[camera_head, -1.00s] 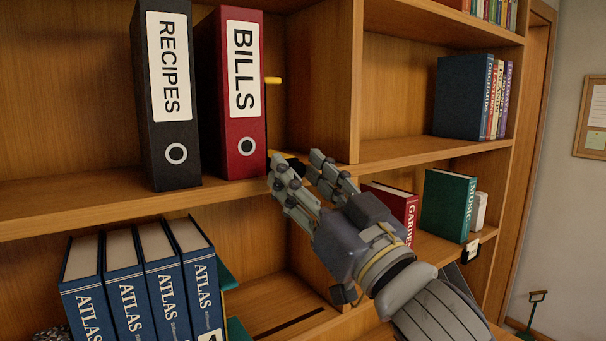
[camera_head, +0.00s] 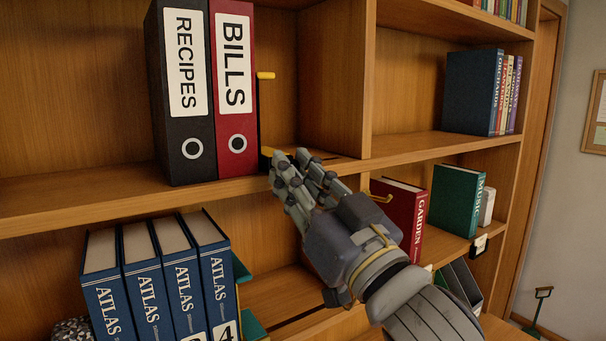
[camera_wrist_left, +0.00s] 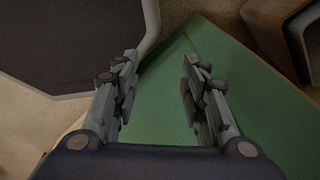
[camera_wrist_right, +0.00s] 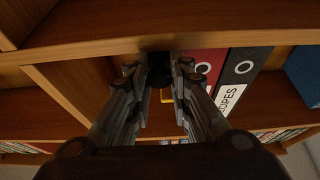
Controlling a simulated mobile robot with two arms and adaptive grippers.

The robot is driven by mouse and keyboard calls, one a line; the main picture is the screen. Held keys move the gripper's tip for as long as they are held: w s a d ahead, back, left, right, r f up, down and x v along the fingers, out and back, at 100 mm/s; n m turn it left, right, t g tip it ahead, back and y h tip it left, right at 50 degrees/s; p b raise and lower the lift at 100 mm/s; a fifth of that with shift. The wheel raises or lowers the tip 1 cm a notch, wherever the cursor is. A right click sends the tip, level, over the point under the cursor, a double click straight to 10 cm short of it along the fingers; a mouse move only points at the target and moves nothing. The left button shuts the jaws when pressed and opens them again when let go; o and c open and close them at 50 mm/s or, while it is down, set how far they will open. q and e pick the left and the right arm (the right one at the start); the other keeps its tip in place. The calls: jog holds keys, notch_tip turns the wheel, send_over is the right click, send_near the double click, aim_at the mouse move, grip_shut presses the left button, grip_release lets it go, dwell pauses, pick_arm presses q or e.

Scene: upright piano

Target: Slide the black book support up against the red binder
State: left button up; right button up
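The red binder (camera_head: 232,120), labelled BILLS, stands upright beside the black RECIPES binder (camera_head: 183,130), with no clear gap between them. The black book support (camera_head: 260,110) shows as a thin dark edge at the red binder's right side, with a yellow tab at the top and yellow near the shelf. My right gripper (camera_head: 290,158) is at its foot, fingers a little apart. In the right wrist view a black part (camera_wrist_right: 159,70) lies between the fingertips; a grip on it is unclear. My left gripper (camera_wrist_left: 160,62) is open and empty above a green surface.
A wooden divider (camera_head: 345,80) stands to the right of the support, with bare shelf before it. Several blue atlases (camera_head: 175,275) stand on the shelf below. A red GARDEN book (camera_head: 400,215) and green MUSIC book (camera_head: 458,200) stand lower right.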

jog(key=o, duration=0.4)
pick_arm(q)
jog(key=shift+d, duration=0.25)
pick_arm(e)
notch_tip(320, 180, up, 10)
jog(key=shift+s+a, duration=0.3)
jog(key=shift+a, duration=0.05)
